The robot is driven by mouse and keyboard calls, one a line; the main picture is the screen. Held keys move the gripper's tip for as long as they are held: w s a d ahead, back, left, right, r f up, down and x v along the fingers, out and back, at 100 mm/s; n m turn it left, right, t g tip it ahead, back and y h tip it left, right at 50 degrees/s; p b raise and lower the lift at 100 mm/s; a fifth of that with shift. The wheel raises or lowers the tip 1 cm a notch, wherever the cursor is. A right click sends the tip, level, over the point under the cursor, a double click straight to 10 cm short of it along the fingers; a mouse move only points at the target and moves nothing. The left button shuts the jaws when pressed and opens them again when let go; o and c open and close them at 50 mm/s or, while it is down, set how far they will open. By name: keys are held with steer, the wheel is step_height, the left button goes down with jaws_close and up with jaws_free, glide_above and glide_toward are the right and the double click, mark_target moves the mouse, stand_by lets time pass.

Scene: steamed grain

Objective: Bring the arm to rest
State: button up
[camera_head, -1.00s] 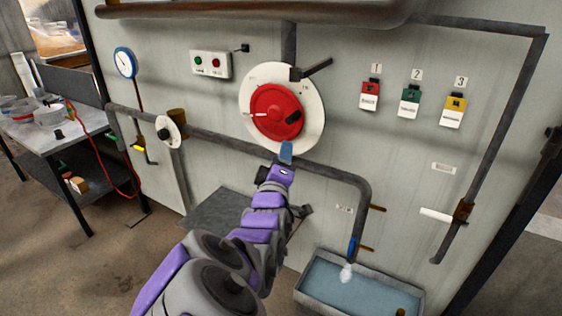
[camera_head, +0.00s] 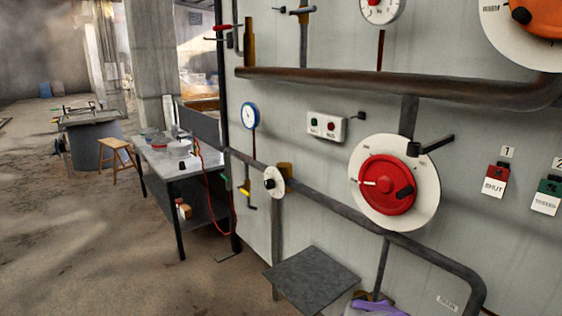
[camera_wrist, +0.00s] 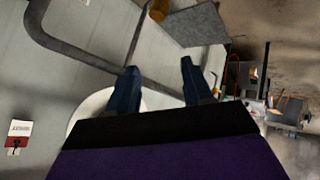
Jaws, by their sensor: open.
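My gripper (camera_wrist: 157,72) shows in the wrist camera view, its two dark blue fingers spread apart with nothing between them. The fingers point towards the grey wall panel and its pipes, apart from them as far as I can tell. In the head view only a small purple piece of my arm shows at the bottom edge, beside the grey plate; the gripper itself is out of that view. The red wheel (camera_head: 387,185) on its white disc (camera_head: 421,209) stands on the panel, above and right of that piece.
A flat grey plate (camera_head: 312,278) juts out low before the panel. A bent pipe (camera_head: 330,203) runs across it. A cluttered workbench (camera_head: 155,160) stands at the left, with a wooden stool (camera_head: 117,150) beyond. The floor (camera_head: 90,240) at the lower left is clear.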

steer(key=s+a+g+y, duration=0.1)
steer(key=s+g, duration=0.2)
steer(key=s, duration=0.6)
steer(key=s+a+m+g+y, duration=0.1)
steer(key=s+a+g, duration=0.1)
steer(key=s, duration=0.8)
steer(key=s+a+f+m+g+y, duration=0.1)
steer(key=s+g, duration=0.4)
steer(key=s, duration=0.5)
steer(key=shift+s+a, duration=0.25)
